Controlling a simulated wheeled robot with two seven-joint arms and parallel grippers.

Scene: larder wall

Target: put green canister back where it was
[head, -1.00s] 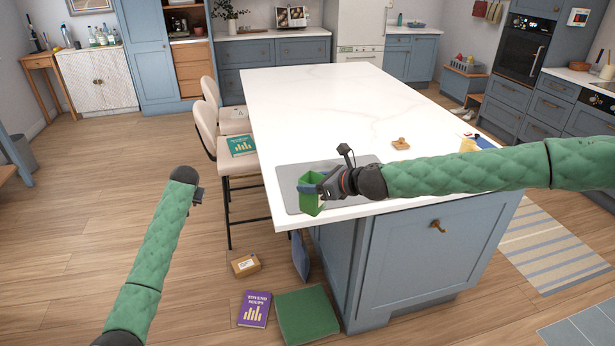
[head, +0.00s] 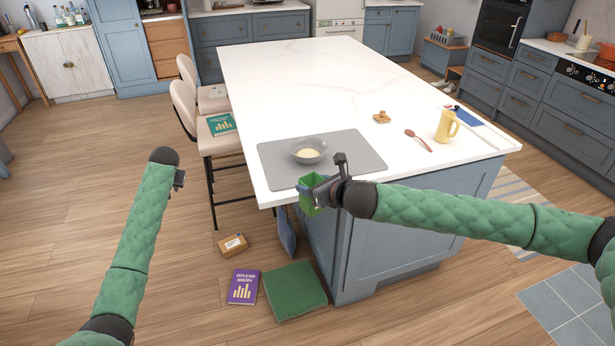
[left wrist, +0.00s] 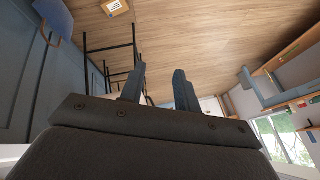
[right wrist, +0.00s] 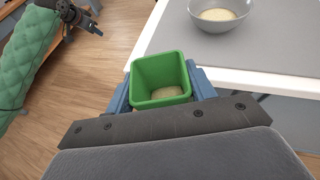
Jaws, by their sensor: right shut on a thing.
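The green canister (head: 312,192) is a square, open-topped box. It shows in the right wrist view (right wrist: 160,78) with some pale grainy stuff at its bottom. My right gripper (head: 316,190) is shut on it, with a blue finger on each side in the right wrist view. It holds the canister upright at the near edge of the island, by the front of the grey mat (head: 285,172). My left gripper (head: 180,180) hangs over the floor at the left, away from everything. In the left wrist view its two fingers (left wrist: 160,88) stand apart with nothing between them.
A grey bowl (head: 308,150) with pale contents stands on the mat. A yellow jug (head: 446,126), a red spoon (head: 418,140) and a small wooden item (head: 382,117) are on the island (head: 310,75). Chairs (head: 188,110) line its left side. A box (head: 232,244), purple book (head: 242,287) and green cushion (head: 295,290) lie on the floor.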

